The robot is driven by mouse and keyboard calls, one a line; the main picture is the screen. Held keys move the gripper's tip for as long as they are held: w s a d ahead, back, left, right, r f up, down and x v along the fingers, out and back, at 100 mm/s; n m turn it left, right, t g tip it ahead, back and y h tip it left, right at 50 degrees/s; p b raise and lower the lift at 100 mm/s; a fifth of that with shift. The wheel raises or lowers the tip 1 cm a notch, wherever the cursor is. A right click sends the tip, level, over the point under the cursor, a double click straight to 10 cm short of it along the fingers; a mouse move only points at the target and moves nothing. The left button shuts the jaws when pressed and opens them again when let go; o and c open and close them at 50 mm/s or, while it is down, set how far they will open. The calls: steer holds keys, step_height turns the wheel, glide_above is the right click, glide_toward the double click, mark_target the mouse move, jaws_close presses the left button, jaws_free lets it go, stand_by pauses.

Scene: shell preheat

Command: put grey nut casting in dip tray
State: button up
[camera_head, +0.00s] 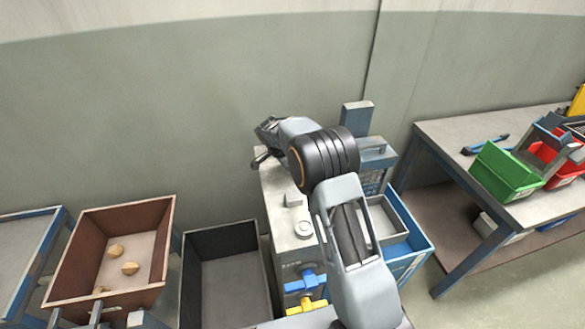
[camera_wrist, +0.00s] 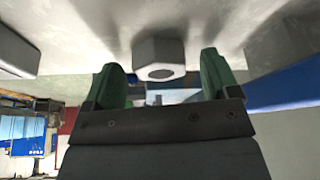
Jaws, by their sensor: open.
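The grey nut casting (camera_wrist: 160,58), a six-sided piece with a round hole, shows in the wrist view against a pale grey surface. My gripper (camera_wrist: 160,80) is open, its two green fingers apart on either side of the nut in the picture; I cannot tell whether they touch it. In the head view my gripper (camera_head: 262,158) is over the far left part of a grey cabinet top (camera_head: 277,200); the nut cannot be made out there. No container is clearly recognisable as the dip tray.
On the cabinet are a small block (camera_head: 294,200) and a round piece (camera_head: 303,230). A brown bin (camera_head: 75,255) with several tan lumps and an empty dark bin (camera_head: 226,280) stand left. A blue crate (camera_head: 415,255) is right of the cabinet; a table holds a green bin (camera_head: 503,172).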

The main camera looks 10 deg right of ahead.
steer(key=shift+d+f, duration=0.15)
steer(key=shift+f, duration=0.15)
steer(key=c, duration=1)
steer(key=shift+c, duration=0.6)
steer(key=shift+r, duration=0.2)
